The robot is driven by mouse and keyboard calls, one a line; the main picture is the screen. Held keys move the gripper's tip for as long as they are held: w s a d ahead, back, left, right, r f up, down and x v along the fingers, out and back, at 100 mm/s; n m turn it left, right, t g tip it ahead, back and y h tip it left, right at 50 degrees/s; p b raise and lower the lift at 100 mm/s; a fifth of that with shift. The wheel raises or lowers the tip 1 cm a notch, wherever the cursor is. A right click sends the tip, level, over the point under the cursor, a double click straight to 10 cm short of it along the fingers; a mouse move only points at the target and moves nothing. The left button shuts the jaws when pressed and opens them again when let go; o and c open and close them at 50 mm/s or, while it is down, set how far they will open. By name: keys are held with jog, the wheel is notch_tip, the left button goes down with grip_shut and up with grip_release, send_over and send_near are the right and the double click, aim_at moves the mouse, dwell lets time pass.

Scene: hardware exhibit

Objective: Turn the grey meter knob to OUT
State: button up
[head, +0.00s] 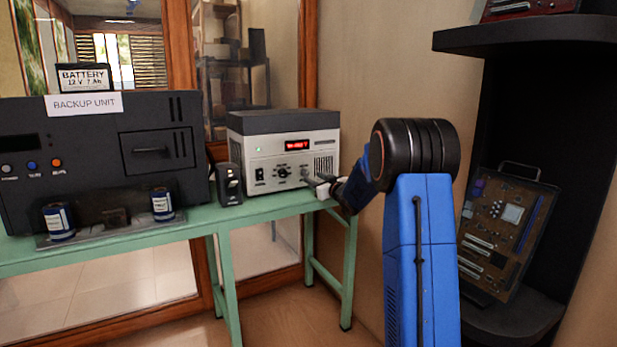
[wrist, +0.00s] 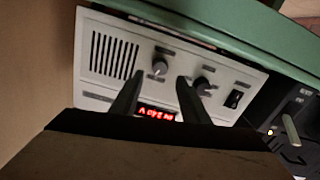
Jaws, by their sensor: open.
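The grey meter knob (wrist: 160,67) is on the front of a white-faced unit with a red display. In the wrist view it appears between the tips of my gripper (wrist: 159,79). The fingers are open and apart; I cannot tell whether the tips reach around the knob or stop short of it. The knob's labels are too small to read. A black knob (wrist: 201,86) with a dial is beside it, right of the right finger. In the head view the unit (head: 284,125) stands at the bench's right end, and my gripper (head: 312,183) is at the right part of its front.
A black rocker switch (head: 260,175) is left of the dial. A small black box (head: 229,184) stands left of the unit. The large backup unit (head: 75,125) fills the green bench's (head: 270,204) left side. A dark shelf with a circuit board (head: 505,230) stands at right.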

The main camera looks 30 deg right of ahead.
aim_at(306, 174)
jog(key=shift+w+a, duration=0.1)
jog(key=shift+w, duration=2.85)
grip_shut()
